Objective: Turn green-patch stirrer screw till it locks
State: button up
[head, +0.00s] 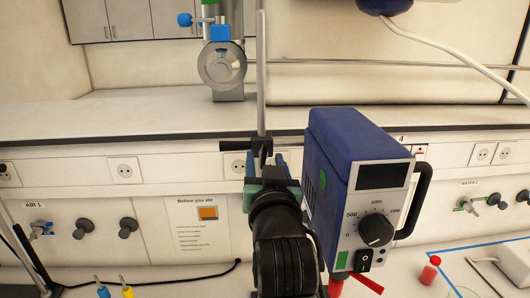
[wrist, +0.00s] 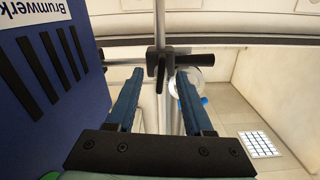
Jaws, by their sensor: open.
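The stirrer (head: 340,165) is a blue box with a dial and dark display, right of my gripper in the head view. I cannot tell which part is the screw. My gripper (wrist: 156,76) is open, its blue fingers either side of the clamp's lower part, contact unclear.
A red-capped vial (head: 430,270) stands at the lower right inside blue bench marking. Blue and yellow small items (head: 116,291) are at the lower left. A shelf (head: 120,115) runs behind, bearing a metal device (head: 222,65). The stirrer is close on my gripper's right in the head view.

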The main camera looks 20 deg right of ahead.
jog(key=shift+w, duration=0.45)
jog(key=shift+d, duration=0.1)
grip_shut()
